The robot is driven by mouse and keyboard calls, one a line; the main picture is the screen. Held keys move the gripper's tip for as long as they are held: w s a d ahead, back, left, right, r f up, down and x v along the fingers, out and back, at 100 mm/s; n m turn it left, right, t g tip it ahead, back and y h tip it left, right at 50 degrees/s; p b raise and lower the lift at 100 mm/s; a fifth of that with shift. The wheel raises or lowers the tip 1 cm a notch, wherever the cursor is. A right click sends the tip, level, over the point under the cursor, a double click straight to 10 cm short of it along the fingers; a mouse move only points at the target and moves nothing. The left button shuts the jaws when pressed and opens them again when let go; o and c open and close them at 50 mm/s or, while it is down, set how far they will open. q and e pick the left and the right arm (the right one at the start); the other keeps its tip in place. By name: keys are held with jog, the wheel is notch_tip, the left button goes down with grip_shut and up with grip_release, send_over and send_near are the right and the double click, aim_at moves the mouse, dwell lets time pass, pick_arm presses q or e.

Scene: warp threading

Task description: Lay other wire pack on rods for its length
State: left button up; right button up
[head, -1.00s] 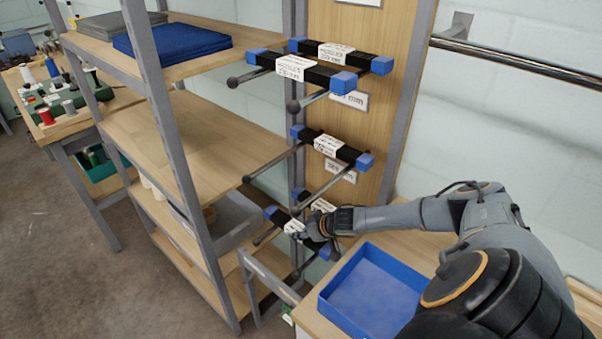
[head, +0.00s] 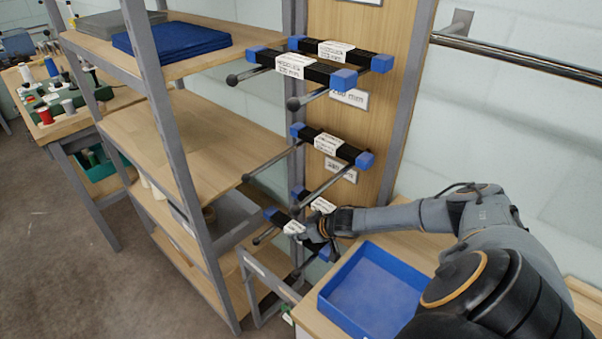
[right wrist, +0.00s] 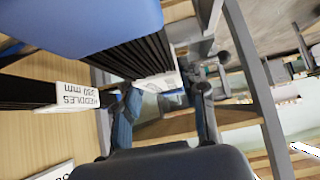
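Packs with black strands, blue ends and white labels lie across pairs of grey rods on the wooden panel. The lowest front pack (head: 293,227) spans the lowest rods. Another pack (head: 322,204) lies just behind it. My right gripper (head: 312,235) is at the front pack's right part, close beside its label. In the right wrist view, one pack's blue end (right wrist: 85,22) is very near the camera. A pack labelled "HEDDLES 330 mm" (right wrist: 78,97) is at left. My left gripper is out of view.
Above are a middle pack (head: 330,146) and two top packs (head: 300,68) on their own rods. A blue tray (head: 375,288), empty, sits on the wooden table below my right arm. The shelving unit (head: 170,150) stands left of the rods.

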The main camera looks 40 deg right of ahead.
jog(key=o, duration=0.5)
jog(key=shift+s, duration=0.1)
